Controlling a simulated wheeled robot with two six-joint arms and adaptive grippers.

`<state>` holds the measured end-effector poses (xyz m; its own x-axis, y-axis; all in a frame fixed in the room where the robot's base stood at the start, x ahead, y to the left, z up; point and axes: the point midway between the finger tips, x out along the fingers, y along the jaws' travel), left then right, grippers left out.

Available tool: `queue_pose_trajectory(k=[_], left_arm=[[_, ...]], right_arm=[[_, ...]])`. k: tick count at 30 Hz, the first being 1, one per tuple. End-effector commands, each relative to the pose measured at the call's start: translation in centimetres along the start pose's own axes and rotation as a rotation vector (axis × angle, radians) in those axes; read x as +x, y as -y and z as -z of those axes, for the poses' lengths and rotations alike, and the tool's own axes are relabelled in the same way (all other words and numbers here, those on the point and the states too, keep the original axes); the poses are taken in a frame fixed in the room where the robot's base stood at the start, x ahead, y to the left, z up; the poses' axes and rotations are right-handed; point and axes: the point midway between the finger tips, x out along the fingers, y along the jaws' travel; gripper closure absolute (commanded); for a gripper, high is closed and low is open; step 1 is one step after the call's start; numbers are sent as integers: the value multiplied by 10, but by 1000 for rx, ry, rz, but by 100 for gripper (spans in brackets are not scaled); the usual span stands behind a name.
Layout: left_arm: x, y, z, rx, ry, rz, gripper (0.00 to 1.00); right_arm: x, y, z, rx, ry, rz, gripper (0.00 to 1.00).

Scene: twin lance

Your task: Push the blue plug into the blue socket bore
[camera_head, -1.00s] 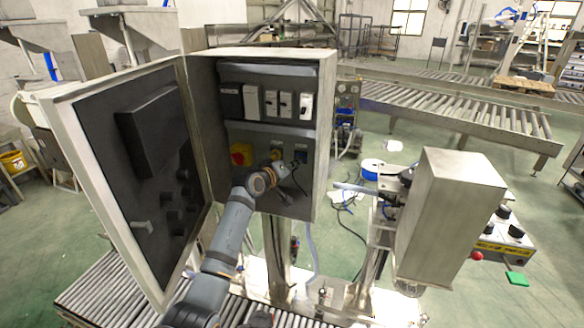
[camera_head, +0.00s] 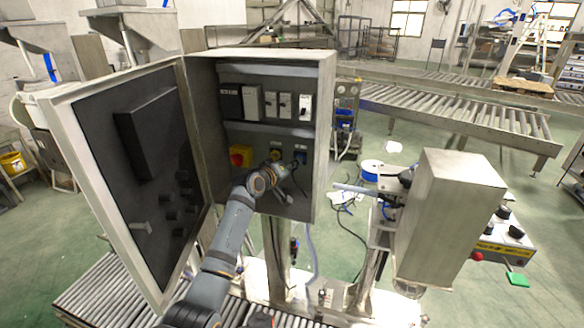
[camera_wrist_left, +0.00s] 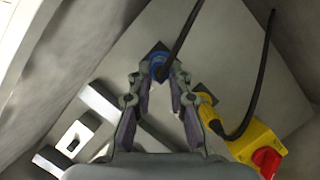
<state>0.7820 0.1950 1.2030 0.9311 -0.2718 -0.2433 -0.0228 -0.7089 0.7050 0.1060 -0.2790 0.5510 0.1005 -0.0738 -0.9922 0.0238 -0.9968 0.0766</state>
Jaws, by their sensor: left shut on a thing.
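The blue plug (camera_wrist_left: 158,64) is between the fingertips of my left gripper (camera_wrist_left: 160,80), which is shut on it. A black cable runs up from the plug. The plug is in front of a dark square plate (camera_wrist_left: 152,49) on the cabinet's back panel, where the blue socket is; the bore is hidden behind the plug. I cannot tell how deep the plug sits. In the head view my left gripper (camera_head: 287,167) reaches into the open cabinet, just below and left of the blue socket (camera_head: 300,157). My right gripper is not in view.
A yellow plug (camera_wrist_left: 210,114) with a black cable is beside the gripper. A yellow box with a red knob (camera_wrist_left: 266,159) is at lower right. The cabinet door (camera_head: 120,190) stands open at left; the cabinet's right wall (camera_head: 323,140) is close to the gripper.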

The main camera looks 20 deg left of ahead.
Motion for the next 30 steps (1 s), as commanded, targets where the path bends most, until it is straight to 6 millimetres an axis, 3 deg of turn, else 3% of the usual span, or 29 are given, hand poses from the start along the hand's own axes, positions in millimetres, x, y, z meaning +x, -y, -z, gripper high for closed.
queue_pose_trajectory(k=[2, 3, 4, 11, 17, 26, 30], left_arm=[[0, 0, 0, 0, -1, 0, 100], [0, 0, 0, 0, -1, -1, 78], [0, 0, 0, 0, -1, -1, 74], [0, 0, 0, 0, -1, 0, 72], [0, 0, 0, 0, 0, 0, 46], [-1, 0, 0, 0, 0, 0, 46], [-14, 1, 0, 2, -2, 0, 46]], right_arm=[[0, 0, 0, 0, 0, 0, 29], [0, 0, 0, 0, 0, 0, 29], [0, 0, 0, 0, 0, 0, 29], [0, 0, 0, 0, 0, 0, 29], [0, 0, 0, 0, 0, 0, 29], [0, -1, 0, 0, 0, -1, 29], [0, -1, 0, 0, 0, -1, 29]])
